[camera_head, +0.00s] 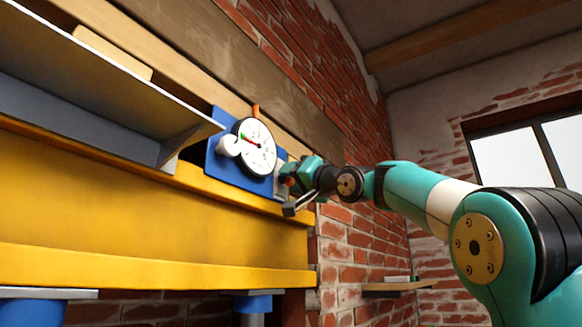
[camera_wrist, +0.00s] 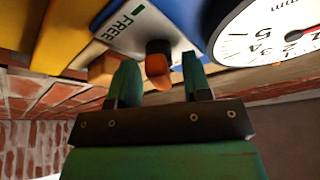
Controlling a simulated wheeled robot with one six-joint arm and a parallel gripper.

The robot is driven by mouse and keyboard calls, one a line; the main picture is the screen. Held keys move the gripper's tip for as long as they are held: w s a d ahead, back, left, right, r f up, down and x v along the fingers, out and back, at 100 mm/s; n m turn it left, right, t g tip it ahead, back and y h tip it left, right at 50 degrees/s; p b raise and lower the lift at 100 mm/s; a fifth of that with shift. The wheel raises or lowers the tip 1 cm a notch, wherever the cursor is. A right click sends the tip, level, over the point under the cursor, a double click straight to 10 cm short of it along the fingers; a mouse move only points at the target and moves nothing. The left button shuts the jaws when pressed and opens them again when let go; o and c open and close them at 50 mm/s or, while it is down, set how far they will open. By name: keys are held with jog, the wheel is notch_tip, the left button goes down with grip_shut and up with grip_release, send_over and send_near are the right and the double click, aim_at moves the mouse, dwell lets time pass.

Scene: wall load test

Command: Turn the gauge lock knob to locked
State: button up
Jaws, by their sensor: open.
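The lock knob (camera_wrist: 158,66) is a small orange-brown knob with a dark red cap. It stands out from a light grey plate (camera_wrist: 130,28) marked FREE in green in the wrist view. My gripper (camera_wrist: 159,84) is open, with one green finger on each side of the knob and a visible gap on both sides. The gauge (camera_head: 255,146) is a white round dial on a blue panel (camera_head: 220,168); part of its dial (camera_wrist: 275,38) shows at the wrist view's upper right. In the head view my gripper (camera_head: 290,190) is at the panel's right edge and largely hides the knob.
A yellow beam (camera_head: 150,225) runs below the panel, and a grey sloping shelf (camera_head: 90,85) lies to its left. A white round knob (camera_head: 234,147) sits at the dial's left, with an orange tab (camera_head: 256,111) above. A brick wall (camera_head: 350,235) stands behind.

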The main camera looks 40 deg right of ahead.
jog(key=shift+w+r, duration=0.1)
jog(key=shift+w, duration=0.3)
jog(key=shift+c, duration=0.4)
jog(key=c, duration=0.7)
jog(key=shift+n, duration=0.4)
jog(key=shift+n+y+b, duration=0.65)
jog(key=shift+n+y, duration=0.35)
jog(key=shift+n, duration=0.2)
jog(key=shift+n+g+y, duration=0.2)
jog(key=shift+n+y, duration=0.45)
jog(key=shift+n, duration=0.65)
jog(key=shift+n+g+y, duration=0.2)
jog(key=shift+n+y, duration=0.45)
jog(key=shift+n, duration=0.65)
